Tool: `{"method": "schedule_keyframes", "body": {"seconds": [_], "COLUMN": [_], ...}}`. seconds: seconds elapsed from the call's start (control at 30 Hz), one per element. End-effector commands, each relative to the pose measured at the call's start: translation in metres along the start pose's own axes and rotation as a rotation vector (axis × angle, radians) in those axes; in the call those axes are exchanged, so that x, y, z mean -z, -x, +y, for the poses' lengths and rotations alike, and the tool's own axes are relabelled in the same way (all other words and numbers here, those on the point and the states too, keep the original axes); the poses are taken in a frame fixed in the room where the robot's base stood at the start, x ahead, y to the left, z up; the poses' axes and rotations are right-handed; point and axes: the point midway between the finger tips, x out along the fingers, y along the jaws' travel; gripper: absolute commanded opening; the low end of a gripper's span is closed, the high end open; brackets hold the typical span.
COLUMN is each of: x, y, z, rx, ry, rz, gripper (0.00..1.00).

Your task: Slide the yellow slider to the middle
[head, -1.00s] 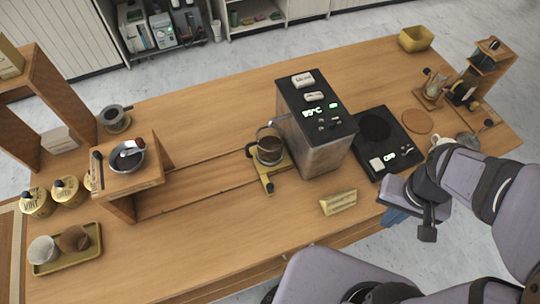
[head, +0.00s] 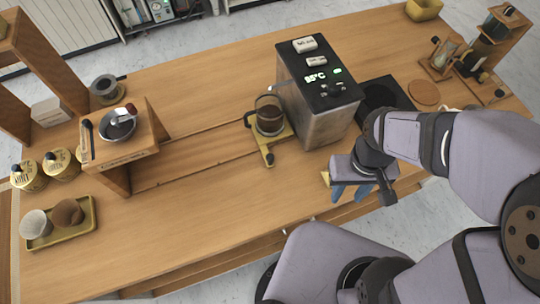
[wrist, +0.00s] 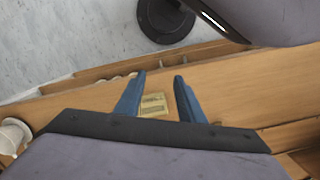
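The yellow slider (head: 268,155) sits at the right end of the long rail slot in the wooden counter, beside the coffee machine. A glass carafe (head: 269,119) with brown contents stands on it. The slider's short arm with a dark knob points toward the counter's front. My gripper (head: 351,192) is right of the slider and apart from it, over the front edge area. In the wrist view its two blue fingers (wrist: 160,92) are spread with nothing held. A small yellow sign (wrist: 153,104) shows beyond and between them; the slider is not clearly visible there.
The coffee machine (head: 318,91) stands just right of the slider. A wooden stand (head: 123,151) with a bowl is at the rail's left end. The counter in front of the rail is clear.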

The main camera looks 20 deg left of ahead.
Motion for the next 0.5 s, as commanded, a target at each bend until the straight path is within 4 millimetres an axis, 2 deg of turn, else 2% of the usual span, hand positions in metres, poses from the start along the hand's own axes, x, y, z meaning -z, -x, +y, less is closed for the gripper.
{"method": "schedule_keyframes", "body": {"seconds": [0.03,0.23,0.4,0.5], "x": [0.010,0.049,0.081,0.099], "y": [-0.017,-0.032,-0.029,-0.017], "z": [-0.019,-0.086,-0.144,-0.165], "rx": [-0.007,-0.024,-0.026,-0.022], "ry": [0.084,0.321,0.472,0.514], "rz": [-0.003,0.029,0.066,0.090], "gripper": [0.35,0.35,0.35,0.35]}}
